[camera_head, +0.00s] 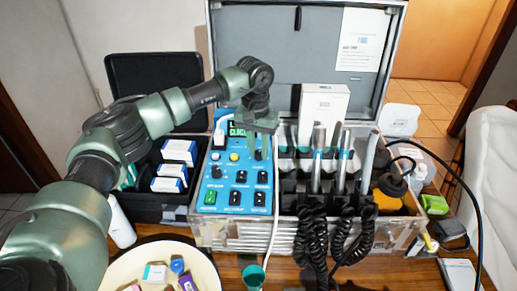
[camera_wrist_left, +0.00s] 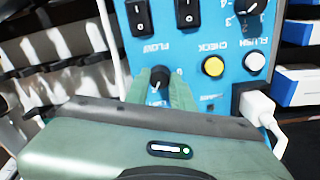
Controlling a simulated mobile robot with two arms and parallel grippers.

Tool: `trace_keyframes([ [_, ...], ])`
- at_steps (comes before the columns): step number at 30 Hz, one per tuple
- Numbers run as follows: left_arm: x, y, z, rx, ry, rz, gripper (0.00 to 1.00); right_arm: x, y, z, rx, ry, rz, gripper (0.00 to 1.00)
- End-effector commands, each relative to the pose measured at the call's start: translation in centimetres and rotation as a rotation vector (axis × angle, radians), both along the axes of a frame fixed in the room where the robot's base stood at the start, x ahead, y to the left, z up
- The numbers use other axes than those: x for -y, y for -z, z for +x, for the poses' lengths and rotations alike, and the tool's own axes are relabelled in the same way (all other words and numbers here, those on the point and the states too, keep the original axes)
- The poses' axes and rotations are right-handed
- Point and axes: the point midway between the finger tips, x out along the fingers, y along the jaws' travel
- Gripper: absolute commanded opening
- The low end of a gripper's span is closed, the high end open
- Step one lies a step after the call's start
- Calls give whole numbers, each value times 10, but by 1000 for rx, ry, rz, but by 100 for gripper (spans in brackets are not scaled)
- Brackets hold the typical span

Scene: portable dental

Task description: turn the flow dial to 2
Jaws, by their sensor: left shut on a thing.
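The blue control panel (camera_head: 209,187) stands in the open case, with switches, buttons and dials on its face. The black flow dial (camera_wrist_left: 158,80) shows in the left wrist view beside the upside-down FLOW label, and a short white mark is on it. My left gripper (camera_wrist_left: 160,88) is shut on this dial, one green finger on each side. In the head view my left gripper (camera_head: 259,148) reaches down to the panel's upper right part and mostly hides the dial. The dial's numbers are covered, so its setting cannot be read. My right gripper is not in view.
A second, numbered dial (camera_head: 217,173) sits to the left on the panel. A white plug (camera_wrist_left: 257,107) and cable are close to my left gripper. Dental handpieces (camera_head: 318,160) with coiled black cords stand to the right. A round tray (camera_head: 205,265) is in front.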

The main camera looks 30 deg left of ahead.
Motion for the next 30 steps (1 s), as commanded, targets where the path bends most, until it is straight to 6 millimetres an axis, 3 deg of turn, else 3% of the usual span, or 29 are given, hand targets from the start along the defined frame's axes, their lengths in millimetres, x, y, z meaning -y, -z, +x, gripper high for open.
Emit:
trace_keyframes([
  [6,0,-2,1,3,-1,-1,0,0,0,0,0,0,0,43],
  [7,0,-2,1,3,-1,-1,32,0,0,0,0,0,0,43],
  [9,0,-1,1,3,-1,-1,45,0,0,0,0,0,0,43],
  [20,0,-5,1,3,-1,-1,45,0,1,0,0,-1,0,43],
  [30,-1,-58,-2,6,-1,-1,45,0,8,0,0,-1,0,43],
])
